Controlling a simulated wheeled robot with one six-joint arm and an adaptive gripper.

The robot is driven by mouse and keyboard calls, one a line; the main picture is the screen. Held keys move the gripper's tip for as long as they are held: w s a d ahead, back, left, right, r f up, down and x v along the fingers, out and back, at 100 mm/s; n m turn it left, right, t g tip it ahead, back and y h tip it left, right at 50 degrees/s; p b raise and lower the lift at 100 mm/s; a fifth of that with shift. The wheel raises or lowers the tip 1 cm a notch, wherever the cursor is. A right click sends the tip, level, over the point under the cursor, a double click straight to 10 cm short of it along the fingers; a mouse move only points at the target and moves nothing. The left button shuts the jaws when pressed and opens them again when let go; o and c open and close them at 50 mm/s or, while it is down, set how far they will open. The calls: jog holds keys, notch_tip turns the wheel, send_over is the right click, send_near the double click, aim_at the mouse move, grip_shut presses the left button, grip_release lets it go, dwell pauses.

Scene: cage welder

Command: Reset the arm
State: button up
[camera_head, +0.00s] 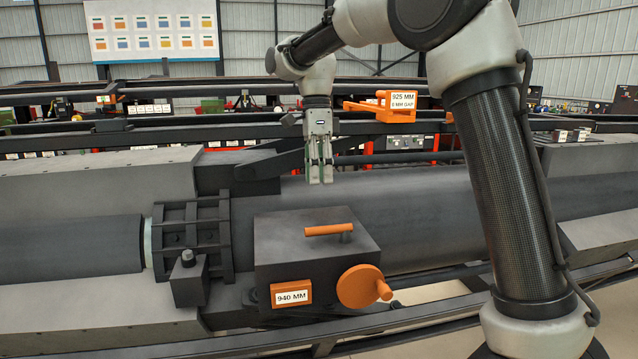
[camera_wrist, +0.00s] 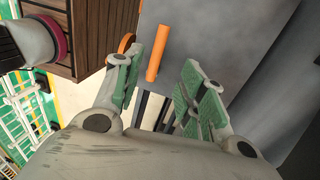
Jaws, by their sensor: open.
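My gripper (camera_head: 320,178) hangs pointing down in the head view, above and behind the dark grey box (camera_head: 285,255) of the cage welder. In the wrist view my gripper (camera_wrist: 165,85) shows two green-padded fingers spread apart with nothing between them. An orange bar handle (camera_head: 329,229) sits on top of the box. It also shows in the wrist view (camera_wrist: 158,53), beyond the fingertips and not touched. My arm bends up and over from the right side of the head view.
An orange hand wheel (camera_head: 362,287) and a "940 MM" label (camera_head: 291,294) are on the box front. A long grey cylinder (camera_head: 420,218) runs behind the box. An orange bracket (camera_head: 385,106) marked "925 MM" stands right of my gripper. Dark rails cross behind.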

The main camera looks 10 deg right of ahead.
jog(key=s+d+f+n+t, duration=0.2)
jog(key=s+d+n, duration=0.7)
jog(key=s, duration=0.5)
jog(key=s+d+f+n+t, duration=0.1)
jog(key=s+d+n+t, duration=0.3)
jog(key=s+d+n, duration=0.5)
jog(key=shift+s+d+f+t, duration=0.35)
jog(key=shift+s+d, duration=1.15)
jog(key=shift+s, duration=1.15)
